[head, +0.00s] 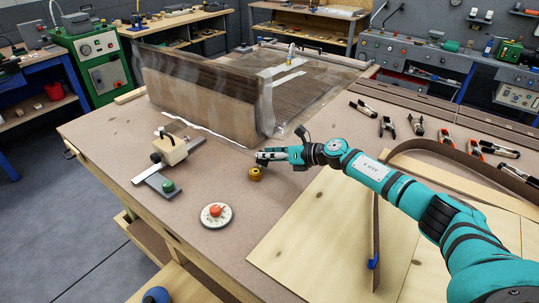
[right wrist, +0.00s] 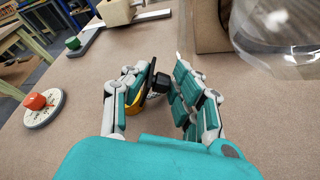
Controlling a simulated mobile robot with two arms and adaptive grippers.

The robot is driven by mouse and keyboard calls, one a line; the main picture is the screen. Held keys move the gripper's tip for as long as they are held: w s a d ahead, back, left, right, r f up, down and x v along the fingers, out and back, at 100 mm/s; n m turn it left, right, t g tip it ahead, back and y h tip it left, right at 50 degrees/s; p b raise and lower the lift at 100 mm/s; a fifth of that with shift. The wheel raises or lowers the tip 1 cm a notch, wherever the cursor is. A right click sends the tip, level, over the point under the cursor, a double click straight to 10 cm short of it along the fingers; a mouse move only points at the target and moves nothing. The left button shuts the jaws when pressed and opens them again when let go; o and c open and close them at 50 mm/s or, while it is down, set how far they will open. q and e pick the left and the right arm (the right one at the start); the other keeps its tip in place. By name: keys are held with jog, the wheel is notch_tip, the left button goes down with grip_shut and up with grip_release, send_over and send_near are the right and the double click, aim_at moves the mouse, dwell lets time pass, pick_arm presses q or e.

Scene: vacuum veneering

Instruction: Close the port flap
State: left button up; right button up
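I cannot pick out the port flap with certainty. A clear bag (head: 330,75) lies over a dark veneered panel on the bench, with a brown block-like form (head: 200,95) standing under its near side. A small fitting with yellow (head: 291,57) sits on the bag's far part. My right gripper (head: 262,157) is low over the bench, just in front of the bag's near corner. In the right wrist view its fingers (right wrist: 165,90) are apart. A black piece (right wrist: 151,78) and a yellow round item (right wrist: 137,101) show between and behind them; contact is unclear. The yellow item also shows below the gripper (head: 255,174).
A red-knobbed white disc (head: 216,215) and a cream block (head: 170,149) near a green-knobbed square (head: 166,186) stand on the bench's left. Several clamps (head: 415,125) lie at the right. A curved brown strip (head: 376,225) rests on pale boards (head: 310,240).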

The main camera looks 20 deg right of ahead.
jog(key=shift+d, duration=0.1)
grip_shut()
